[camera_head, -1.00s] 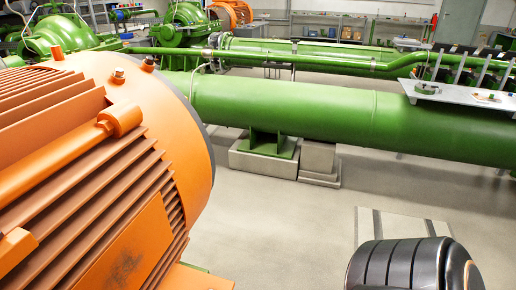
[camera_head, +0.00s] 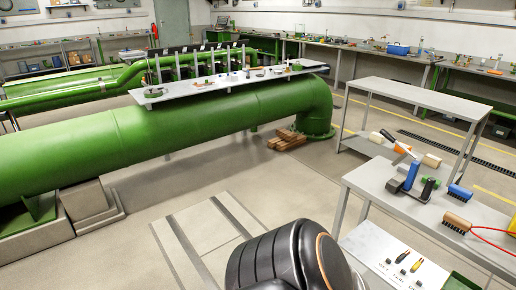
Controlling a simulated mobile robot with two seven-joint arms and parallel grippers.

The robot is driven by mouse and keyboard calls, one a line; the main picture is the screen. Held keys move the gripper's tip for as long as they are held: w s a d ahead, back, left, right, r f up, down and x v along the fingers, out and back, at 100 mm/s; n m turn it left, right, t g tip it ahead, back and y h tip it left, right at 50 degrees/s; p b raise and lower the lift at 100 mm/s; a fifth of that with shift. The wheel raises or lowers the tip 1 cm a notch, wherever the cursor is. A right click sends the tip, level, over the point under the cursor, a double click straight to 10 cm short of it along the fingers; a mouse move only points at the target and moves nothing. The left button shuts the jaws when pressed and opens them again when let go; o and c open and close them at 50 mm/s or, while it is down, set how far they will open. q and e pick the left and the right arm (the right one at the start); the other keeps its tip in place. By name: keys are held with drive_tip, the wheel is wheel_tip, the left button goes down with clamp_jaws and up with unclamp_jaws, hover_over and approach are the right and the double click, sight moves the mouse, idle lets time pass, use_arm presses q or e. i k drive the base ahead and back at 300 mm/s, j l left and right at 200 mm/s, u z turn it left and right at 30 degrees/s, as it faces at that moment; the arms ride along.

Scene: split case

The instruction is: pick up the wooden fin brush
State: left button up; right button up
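A brush with a tan wooden block and dark bristles (camera_head: 457,221) lies on the grey bench top at the right, near a red cable; it looks like the wooden fin brush. It rests near the bench's front edge, with nothing of mine near it. A smaller blue brush (camera_head: 459,192) lies just behind it. Neither of my grippers is in view.
A lower white surface with small tools (camera_head: 385,255) stands in front. A second bench (camera_head: 425,97) stands behind.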

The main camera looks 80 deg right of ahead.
sight(465, 226)
drive_tip(key=z, duration=1.05)
drive_tip(key=j+z, duration=0.15)
drive_tip(key=z, duration=0.9)
drive_tip(key=j+z, duration=0.15)
drive_tip(key=z, duration=0.9)
drive_tip(key=j+z, duration=0.1)
drive_tip(key=z, duration=0.95)
drive_tip(key=u, duration=0.4)
drive_tip(key=i+l+u, duration=0.1)
drive_tip(key=u, duration=0.25)
drive_tip(key=l+u, duration=0.2)
drive_tip(key=u, duration=0.15)
drive_tip(key=i+l+u, duration=0.15)
drive_tip(key=u, duration=0.2)
drive_tip(key=l+u, duration=0.45)
drive_tip(key=l, duration=0.45)
drive_tip(key=i, duration=0.05)
